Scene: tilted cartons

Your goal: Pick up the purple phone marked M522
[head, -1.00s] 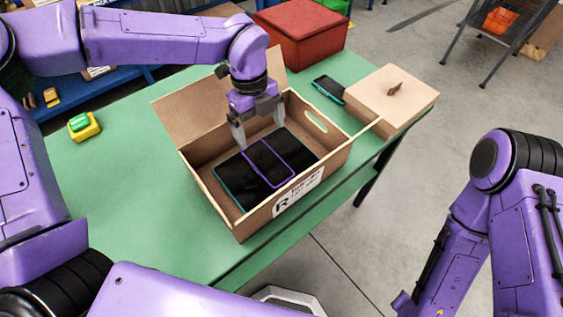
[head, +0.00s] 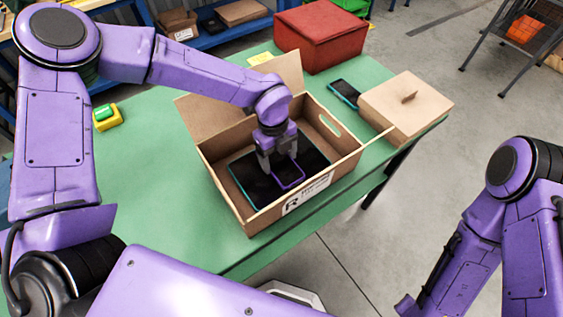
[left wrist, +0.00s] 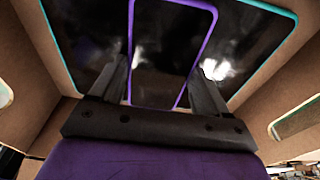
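A purple-edged phone (head: 288,182) with a dark face lies on a larger teal-edged dark slab (head: 246,182) inside an open cardboard carton (head: 247,213). I cannot read a marking on the phone. My left gripper (head: 279,164) is down in the carton over the phone and hides part of it in the head view. In the left wrist view the phone (left wrist: 165,40) runs between the two fingertips (left wrist: 158,72), one at each long edge. Whether they press on it or stand just clear, I cannot tell.
The carton's walls and raised flap (head: 240,92) surround the left gripper. On the green table (head: 150,180) are a teal-edged phone (head: 345,92), a lidded box (head: 405,105), a red box (head: 320,37) and a green button on a yellow base (head: 106,117).

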